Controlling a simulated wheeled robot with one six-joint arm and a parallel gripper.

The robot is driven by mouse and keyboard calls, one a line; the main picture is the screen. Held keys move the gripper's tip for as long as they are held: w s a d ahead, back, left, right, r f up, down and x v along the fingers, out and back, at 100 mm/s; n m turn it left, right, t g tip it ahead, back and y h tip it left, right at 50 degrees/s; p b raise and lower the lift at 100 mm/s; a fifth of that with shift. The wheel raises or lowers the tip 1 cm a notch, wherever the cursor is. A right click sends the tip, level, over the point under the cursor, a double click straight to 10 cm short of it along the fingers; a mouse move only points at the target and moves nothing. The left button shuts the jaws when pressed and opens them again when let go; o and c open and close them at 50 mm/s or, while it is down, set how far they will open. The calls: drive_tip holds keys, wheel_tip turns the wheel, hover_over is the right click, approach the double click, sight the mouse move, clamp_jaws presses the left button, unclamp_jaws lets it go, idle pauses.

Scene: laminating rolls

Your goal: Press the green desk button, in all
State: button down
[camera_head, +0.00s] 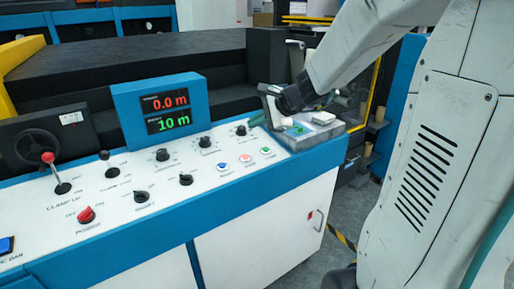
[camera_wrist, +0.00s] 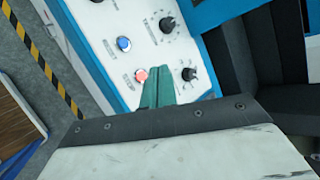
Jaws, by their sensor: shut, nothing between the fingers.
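The green button (camera_head: 265,151) is a small round cap in a pale ring. It sits at the right end of a row of three on the white control desk (camera_head: 110,215) in the head view. In the wrist view it does not show, and my fingers cover the area past the red button. My gripper (camera_wrist: 160,75) has slim teal fingers, shut together and empty, beside the red button in that picture. In the head view my arm reaches down to the right end of the desk, just beyond the button row. I cannot tell whether the fingers touch anything.
The red button (camera_head: 246,158) and blue button (camera_head: 222,168) are close neighbours. Black knobs (camera_head: 185,179) and a red-topped lever (camera_head: 48,157) stand up from the desk. A blue display (camera_head: 165,110) reads 0.0 m and 10 m. Grey floor with yellow-black tape (camera_wrist: 40,60) lies beside the desk.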

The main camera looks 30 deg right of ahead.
sight(266, 150)
drive_tip(key=w+d+f+m+t+h, duration=0.1)
drive_tip(key=w+d+f+m+h, duration=0.1)
drive_tip(key=d+m, duration=0.3)
drive_tip(key=w+d, duration=0.1)
drive_tip(key=d, duration=0.3)
drive_tip(key=shift+w+f+t, duration=0.2)
drive_tip(key=shift+f+t, duration=0.05)
drive_tip(key=shift+t, duration=0.05)
drive_tip(key=shift+a, duration=0.1)
drive_tip(key=shift+w+f, duration=0.25)
drive_tip(key=shift+f, duration=1.2)
drive_tip(key=shift+w+f, duration=0.25)
drive_tip(key=shift+f, duration=1.2)
drive_tip(key=shift+w+f, duration=0.25)
drive_tip(key=shift+f, duration=1.2)
drive_tip(key=shift+f, duration=0.1)
drive_tip(key=shift+w+f, duration=0.1)
drive_tip(key=shift+f, duration=0.2)
